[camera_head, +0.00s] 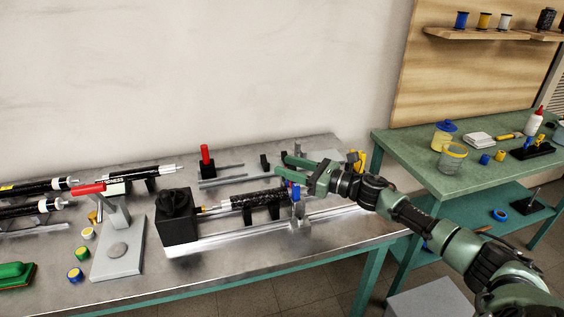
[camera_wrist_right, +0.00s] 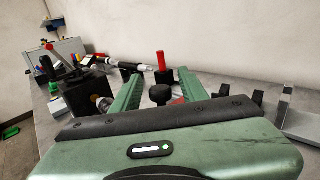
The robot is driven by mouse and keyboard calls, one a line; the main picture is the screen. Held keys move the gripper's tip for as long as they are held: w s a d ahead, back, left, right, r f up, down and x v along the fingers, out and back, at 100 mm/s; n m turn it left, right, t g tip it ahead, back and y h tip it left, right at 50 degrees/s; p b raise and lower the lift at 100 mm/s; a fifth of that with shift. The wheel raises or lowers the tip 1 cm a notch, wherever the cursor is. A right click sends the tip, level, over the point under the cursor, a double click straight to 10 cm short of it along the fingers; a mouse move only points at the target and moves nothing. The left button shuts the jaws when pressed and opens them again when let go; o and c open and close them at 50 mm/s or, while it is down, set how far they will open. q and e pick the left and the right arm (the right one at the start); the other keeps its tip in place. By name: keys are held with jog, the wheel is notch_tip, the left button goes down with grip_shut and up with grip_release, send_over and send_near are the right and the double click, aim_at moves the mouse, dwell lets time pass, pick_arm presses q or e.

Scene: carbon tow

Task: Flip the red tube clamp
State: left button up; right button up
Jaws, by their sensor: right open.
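A red upright handle on a black base (camera_head: 206,160) stands at the back of the steel bench, left of my right gripper; it looks like the red tube clamp. It also shows in the right wrist view as a red handle (camera_wrist_right: 160,61), beyond and between the fingers. My right gripper (camera_head: 286,166) is open and reaches left over the bench, apart from that handle. In the right wrist view the gripper (camera_wrist_right: 160,78) has a black knob (camera_wrist_right: 160,95) and a partly hidden dark red piece (camera_wrist_right: 179,101) between its fingers. My left gripper is not in view.
A black carbon tube (camera_head: 258,199) lies on a rail fixture with a black block (camera_head: 177,225) at its left end. A grey stand with a red lever (camera_head: 89,189) is further left. A green table (camera_head: 480,165) with jars stands at the right.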

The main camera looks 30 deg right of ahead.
jog(key=shift+w+a+r, duration=0.1)
jog(key=shift+w+a, duration=0.2)
jog(key=shift+w, duration=0.3)
jog(key=shift+w+a, duration=0.3)
jog(key=shift+w, duration=0.1)
jog(key=c, duration=0.9)
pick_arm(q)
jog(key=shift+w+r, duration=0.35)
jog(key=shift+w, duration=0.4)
pick_arm(e)
grip_shut()
